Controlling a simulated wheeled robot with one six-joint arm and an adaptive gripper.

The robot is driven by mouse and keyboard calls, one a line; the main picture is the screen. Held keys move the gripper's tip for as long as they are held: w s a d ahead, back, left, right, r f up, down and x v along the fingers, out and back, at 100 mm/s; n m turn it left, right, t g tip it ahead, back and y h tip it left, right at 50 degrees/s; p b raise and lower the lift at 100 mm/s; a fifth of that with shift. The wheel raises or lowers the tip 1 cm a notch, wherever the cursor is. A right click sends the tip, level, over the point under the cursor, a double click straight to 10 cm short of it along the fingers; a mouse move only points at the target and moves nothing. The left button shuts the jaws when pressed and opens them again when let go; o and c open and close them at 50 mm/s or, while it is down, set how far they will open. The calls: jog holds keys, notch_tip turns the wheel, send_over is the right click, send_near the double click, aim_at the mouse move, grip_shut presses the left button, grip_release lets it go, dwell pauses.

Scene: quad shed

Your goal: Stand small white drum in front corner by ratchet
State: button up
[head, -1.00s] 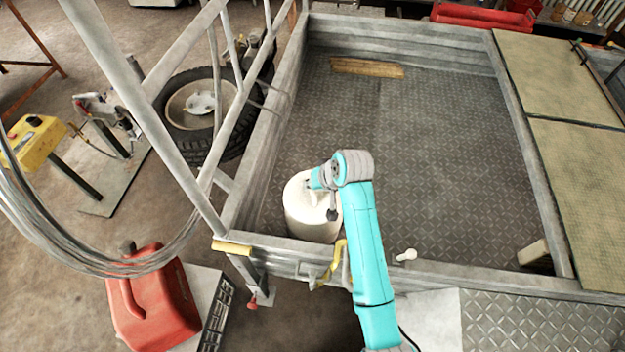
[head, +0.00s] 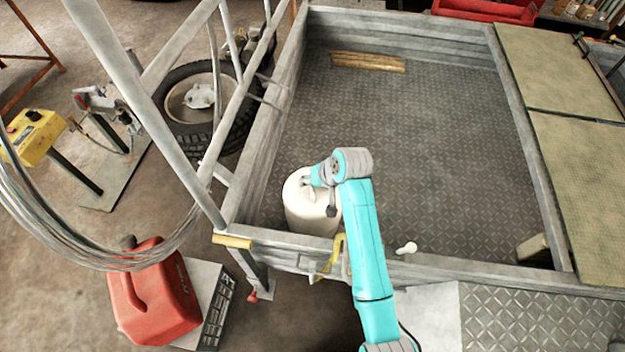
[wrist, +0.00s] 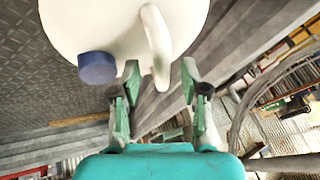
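The small white drum (head: 302,212) stands upright in the trailer bed, near its front left corner. Its base meets or is hidden by the front wall, and some floor shows between it and the left wall. In the wrist view its top carries a pale handle (wrist: 158,40) and a blue cap (wrist: 97,68). My gripper (wrist: 160,75) is at the drum's top; its green fingers are apart on either side of the handle, with gaps visible. In the head view my arm hides part of the drum. The yellow ratchet (head: 336,252) is on the front wall just right of the drum.
The trailer bed (head: 430,150) is mostly clear; a wooden plank (head: 368,63) lies at its far end. A metal frame (head: 150,110) rises at the left. A red fuel can (head: 155,295) stands outside the front left. A small white object (head: 406,248) is on the front rail.

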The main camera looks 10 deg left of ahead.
jog(key=shift+d, duration=0.1)
jog(key=v, duration=1.2)
